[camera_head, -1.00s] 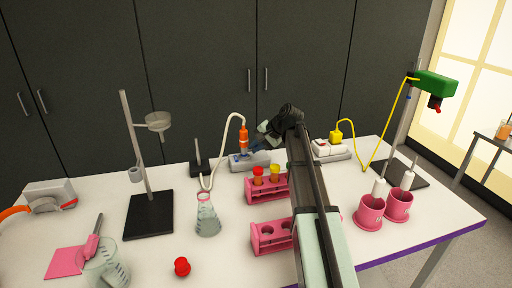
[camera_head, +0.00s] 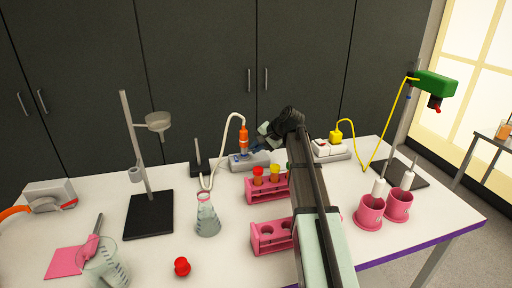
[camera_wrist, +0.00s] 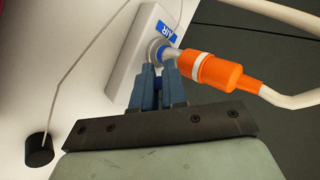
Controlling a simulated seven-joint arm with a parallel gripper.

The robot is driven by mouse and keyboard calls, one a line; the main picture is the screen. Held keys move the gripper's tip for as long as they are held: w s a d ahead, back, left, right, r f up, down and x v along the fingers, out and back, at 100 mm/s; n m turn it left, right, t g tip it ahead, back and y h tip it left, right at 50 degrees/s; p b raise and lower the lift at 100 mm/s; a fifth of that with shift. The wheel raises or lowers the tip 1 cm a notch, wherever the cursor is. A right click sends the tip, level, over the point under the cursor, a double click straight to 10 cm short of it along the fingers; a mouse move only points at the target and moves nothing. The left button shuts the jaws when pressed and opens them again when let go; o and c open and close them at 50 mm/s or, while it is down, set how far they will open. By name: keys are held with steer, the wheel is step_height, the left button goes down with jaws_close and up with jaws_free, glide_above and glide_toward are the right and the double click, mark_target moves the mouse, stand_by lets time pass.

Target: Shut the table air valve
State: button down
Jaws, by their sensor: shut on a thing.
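The table air valve is a grey-white box (camera_head: 249,163) at the back of the table, with a blue AIR label in the wrist view (camera_wrist: 166,31). An orange hose connector (camera_head: 243,138) is plugged in beside a blue ring; it also shows large in the wrist view (camera_wrist: 215,72). My gripper (camera_wrist: 162,72) reaches the valve's front, with its blue fingers close together at the blue-ringed fitting. It is shut on the valve handle, which is mostly hidden between the fingers. My arm comes in from the front right.
A pink test-tube rack (camera_head: 268,188) and another pink rack (camera_head: 272,239) stand in front of the valve. A flask (camera_head: 207,217) and a stand with a black base (camera_head: 149,214) are to the left. A white hose (camera_head: 222,137) arches left of the connector.

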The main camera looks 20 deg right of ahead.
steer(key=shift+s+f+t, duration=0.4)
steer(key=shift+f+t, duration=0.05)
steer(key=shift+t, duration=0.15)
steer(key=shift+f+n+t, duration=0.2)
steer(key=shift+n+t, duration=0.2)
steer(key=shift+t, duration=0.2)
steer(key=c, duration=1.4)
jaws_free()
steer(key=shift+c, duration=0.2)
steer(key=v, duration=1.3)
steer(key=shift+s+d+r, duration=0.2)
steer(key=shift+d, duration=0.1)
